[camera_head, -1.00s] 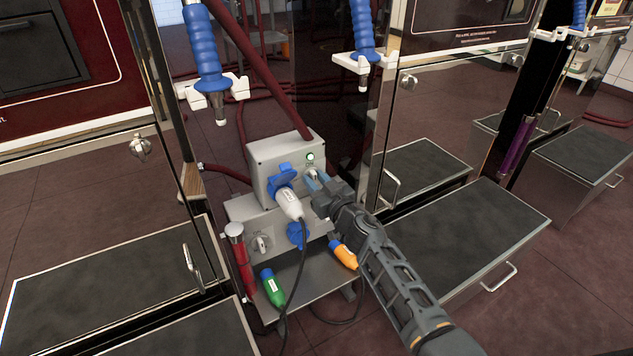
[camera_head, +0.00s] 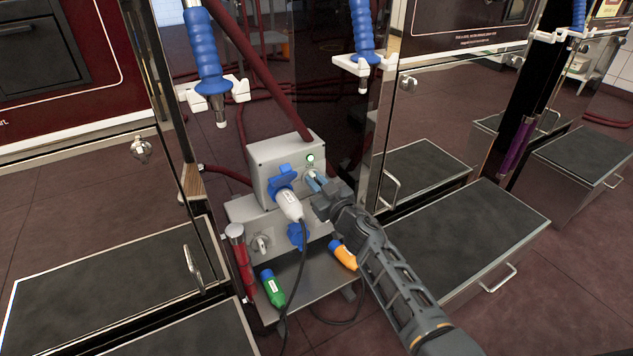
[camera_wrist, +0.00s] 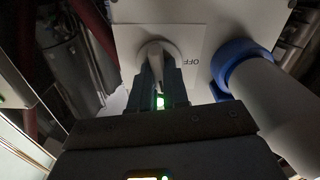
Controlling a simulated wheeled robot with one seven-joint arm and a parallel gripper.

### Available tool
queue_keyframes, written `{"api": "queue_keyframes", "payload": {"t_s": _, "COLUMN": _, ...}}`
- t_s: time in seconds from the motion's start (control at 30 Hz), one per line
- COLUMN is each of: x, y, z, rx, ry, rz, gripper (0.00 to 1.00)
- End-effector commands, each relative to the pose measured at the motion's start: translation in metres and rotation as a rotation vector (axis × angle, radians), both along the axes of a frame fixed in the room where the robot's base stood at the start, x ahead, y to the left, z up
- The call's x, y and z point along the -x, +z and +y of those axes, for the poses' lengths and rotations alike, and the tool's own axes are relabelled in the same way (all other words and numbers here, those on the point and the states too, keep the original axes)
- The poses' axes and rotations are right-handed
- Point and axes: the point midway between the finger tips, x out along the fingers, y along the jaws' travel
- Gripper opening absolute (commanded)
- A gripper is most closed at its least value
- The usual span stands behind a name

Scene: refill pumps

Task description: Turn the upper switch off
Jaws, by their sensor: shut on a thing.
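The upper switch box (camera_head: 262,158) is a grey box with a lit indicator lamp (camera_head: 310,157) near its top right. Its upper switch is a white knob (camera_wrist: 156,52) in the wrist view, with an "OFF" label (camera_wrist: 191,61) to its right. My gripper (camera_head: 315,187) is at the box's right front, its fingers closed on the knob; the fingers also show in the wrist view (camera_wrist: 158,85). In the head view the gripper mostly hides the knob. A white plug (camera_head: 289,204) sits in the box's blue socket (camera_head: 281,180), just left of the gripper.
A lower box (camera_head: 245,212) carries another switch knob (camera_head: 262,243) and a blue socket (camera_head: 297,235). Green (camera_head: 272,288) and orange (camera_head: 343,256) connectors rest on the shelf (camera_head: 310,278) below. A black cable hangs from the white plug. A glossy panel and post (camera_head: 378,130) stand to the right.

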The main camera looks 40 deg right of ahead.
Motion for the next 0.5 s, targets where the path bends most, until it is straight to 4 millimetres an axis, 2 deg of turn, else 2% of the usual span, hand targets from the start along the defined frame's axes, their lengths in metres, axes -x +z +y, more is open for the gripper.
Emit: {"api": "queue_keyframes", "payload": {"t_s": 0.5, "x": -0.0006, "y": -0.0015, "z": 0.0031, "rx": 0.453, "ry": 0.002, "rz": 0.132, "gripper": 0.00}}
